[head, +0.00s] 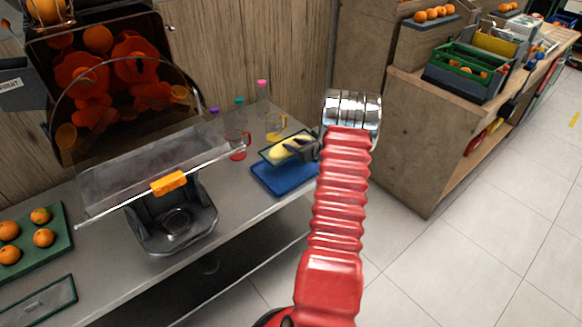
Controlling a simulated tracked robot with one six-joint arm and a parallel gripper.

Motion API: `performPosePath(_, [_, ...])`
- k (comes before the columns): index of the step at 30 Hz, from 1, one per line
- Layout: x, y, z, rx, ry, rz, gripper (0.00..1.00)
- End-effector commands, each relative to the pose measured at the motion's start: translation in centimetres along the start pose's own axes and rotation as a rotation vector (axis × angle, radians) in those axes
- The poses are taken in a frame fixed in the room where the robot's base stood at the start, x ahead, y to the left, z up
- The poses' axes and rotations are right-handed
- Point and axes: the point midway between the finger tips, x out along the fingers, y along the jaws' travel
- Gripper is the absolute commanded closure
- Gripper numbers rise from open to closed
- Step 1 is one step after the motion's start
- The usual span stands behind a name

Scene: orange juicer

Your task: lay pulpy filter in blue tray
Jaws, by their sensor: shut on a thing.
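The pulpy filter (287,151), a thin dark-green-framed panel with a yellow lump of pulp on it, is at the right end of the grey counter. My gripper (303,147) is shut on its right side, reaching in from the right. The blue tray (286,182) lies on the counter just below the filter in the picture. The filter overlaps the tray's far part; I cannot tell whether it touches the tray or hangs above it. My gripper partly hides the filter's right edge.
The juicer (172,220) stands left with its clear cover raised. A red-handled jug (238,147) and coloured-cap bottles (262,92) stand close behind the tray. A wooden counter (425,150) stands right.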

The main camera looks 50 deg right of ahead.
Motion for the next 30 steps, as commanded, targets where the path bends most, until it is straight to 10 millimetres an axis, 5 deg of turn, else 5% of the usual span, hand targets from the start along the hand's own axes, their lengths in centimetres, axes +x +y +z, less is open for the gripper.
performPosePath(7, [-0.2, -0.6, -0.9, 0.005, 0.001, -0.009, 0.90])
performPosePath(18, [1.7, -0.7, -5.6, 0.006, 0.001, -0.011, 0.90])
performPosePath(30, [1.8, -0.8, -6.0, 0.006, -0.001, -0.013, 0.90])
